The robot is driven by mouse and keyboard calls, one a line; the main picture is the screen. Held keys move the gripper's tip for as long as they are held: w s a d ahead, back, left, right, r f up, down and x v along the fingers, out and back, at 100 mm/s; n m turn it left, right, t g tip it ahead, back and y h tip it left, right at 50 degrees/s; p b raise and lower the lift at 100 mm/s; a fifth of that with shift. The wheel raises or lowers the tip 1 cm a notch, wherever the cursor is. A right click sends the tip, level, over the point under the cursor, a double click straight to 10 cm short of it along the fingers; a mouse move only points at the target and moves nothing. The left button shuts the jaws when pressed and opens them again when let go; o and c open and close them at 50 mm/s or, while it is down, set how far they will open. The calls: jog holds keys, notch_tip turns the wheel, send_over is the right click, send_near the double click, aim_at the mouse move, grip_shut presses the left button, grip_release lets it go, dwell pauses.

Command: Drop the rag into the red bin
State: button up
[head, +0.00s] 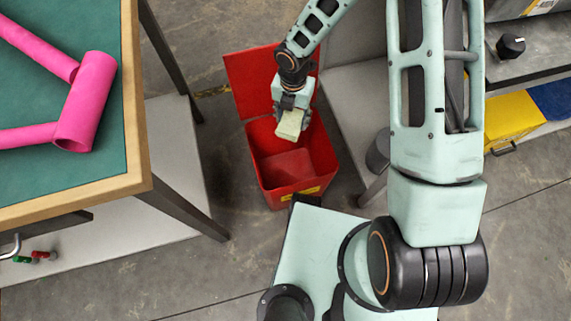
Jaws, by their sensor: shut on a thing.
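The red bin (262,168) stands on the floor in the middle of the head view, with its lid (247,82) open and tilted back. Its inside looks empty where it shows. My gripper (292,116) points down over the bin's back right part and is shut on the pale yellowish rag (289,126). The rag hangs over the bin opening. I cannot tell exactly how high it is above the rim. My gripper covers part of the bin's back edge.
At left a green-topped table (60,185) with a wooden edge carries a pink tube frame (85,100). A dark table leg (190,208) stands left of the bin. At right are a grey bench (345,100), a dark round stool (377,150) and a yellow box (510,114).

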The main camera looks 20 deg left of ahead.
notch_tip(320, 180, down, 6)
jog(key=b, duration=0.5)
jog(key=shift+r, duration=0.15)
jog(key=o, duration=1.2)
notch_tip(320, 180, up, 12)
jog(key=shift+r, duration=0.1)
